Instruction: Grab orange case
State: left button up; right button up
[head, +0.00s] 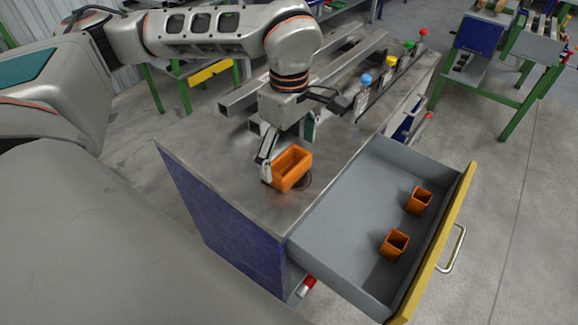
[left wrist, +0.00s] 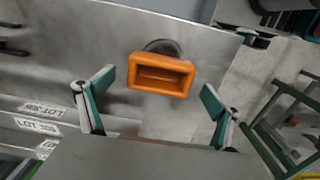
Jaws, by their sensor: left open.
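An orange case (head: 291,169), an open-topped rectangular box, sits on the metal table top near its front edge. My left gripper (head: 286,150) is open right at this case, with one finger on its left side in the head view. In the left wrist view the orange case (left wrist: 161,75) lies ahead, between and beyond the two spread fingers (left wrist: 155,100), with a gap on each side. Two smaller-looking orange cases, one (head: 419,200) farther back and one (head: 394,244) nearer, stand in the open drawer (head: 335,225). My right gripper is not in view.
Metal bars (head: 300,75) lie on the table behind the gripper. Bottles or knobs with blue, yellow, green and red tops (head: 365,80) line the back right. The drawer's yellow front (head: 440,245) juts out right. A dark round spot (head: 304,181) lies beside the case.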

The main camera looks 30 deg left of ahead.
aim_at(289, 164)
pick_arm(q)
notch_tip(289, 164, down, 3)
jog(key=shift+f, duration=0.15)
jog(key=shift+s, duration=0.1)
jog(key=c, duration=1.3)
jog(key=shift+o, duration=0.2)
